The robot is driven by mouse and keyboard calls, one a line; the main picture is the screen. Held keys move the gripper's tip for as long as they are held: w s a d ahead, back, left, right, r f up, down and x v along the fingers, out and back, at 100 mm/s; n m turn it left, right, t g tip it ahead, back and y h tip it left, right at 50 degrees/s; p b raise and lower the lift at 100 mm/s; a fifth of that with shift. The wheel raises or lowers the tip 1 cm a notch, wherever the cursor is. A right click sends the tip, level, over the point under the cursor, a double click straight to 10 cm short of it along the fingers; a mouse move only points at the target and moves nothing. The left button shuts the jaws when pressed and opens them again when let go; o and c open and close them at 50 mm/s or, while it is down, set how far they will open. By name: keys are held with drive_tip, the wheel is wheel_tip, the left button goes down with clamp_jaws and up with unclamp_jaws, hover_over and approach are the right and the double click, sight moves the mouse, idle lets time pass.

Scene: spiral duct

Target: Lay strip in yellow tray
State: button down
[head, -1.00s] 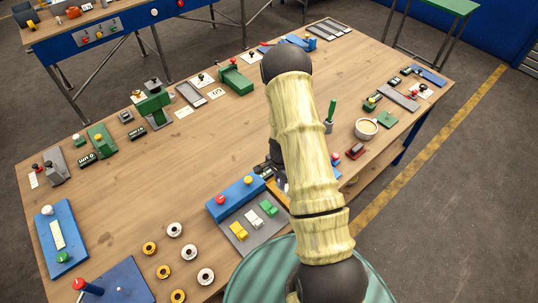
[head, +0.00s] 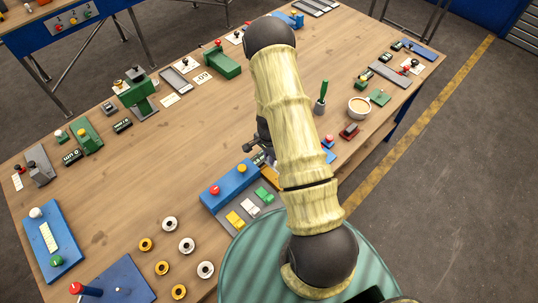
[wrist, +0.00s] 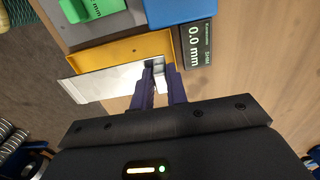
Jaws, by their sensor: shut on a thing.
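In the wrist view, a thin, shiny silver strip (wrist: 106,82) reaches left from my gripper (wrist: 158,72). The jaws are shut on the strip's right end. The yellow tray (wrist: 124,49) lies just beyond, and the strip covers its near part. The strip is at a slight angle to the tray, and its left end juts out past the tray. I cannot tell whether the strip touches the tray.
A display reading 0.0 mm (wrist: 201,45) stands right of the tray, beside a blue block (wrist: 180,10). A green part (wrist: 92,8) sits on a grey plate beyond the tray. In the head view, a blue box with red and yellow buttons (head: 229,187) stands left of my arm.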

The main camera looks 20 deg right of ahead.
sight(269, 171)
drive_tip(key=shift+f+b, duration=2.25)
drive_tip(key=shift+f, duration=1.15)
drive_tip(key=c, duration=1.4)
unclamp_jaws()
drive_tip(key=shift+s, duration=0.1)
drive_tip(key=shift+o, duration=0.4)
drive_tip(key=shift+r, duration=0.1)
drive_tip(key=shift+w, duration=0.25)
drive_tip(key=shift+a, duration=0.1)
drive_tip(key=shift+c, duration=1.1)
drive_tip(key=shift+r, duration=0.1)
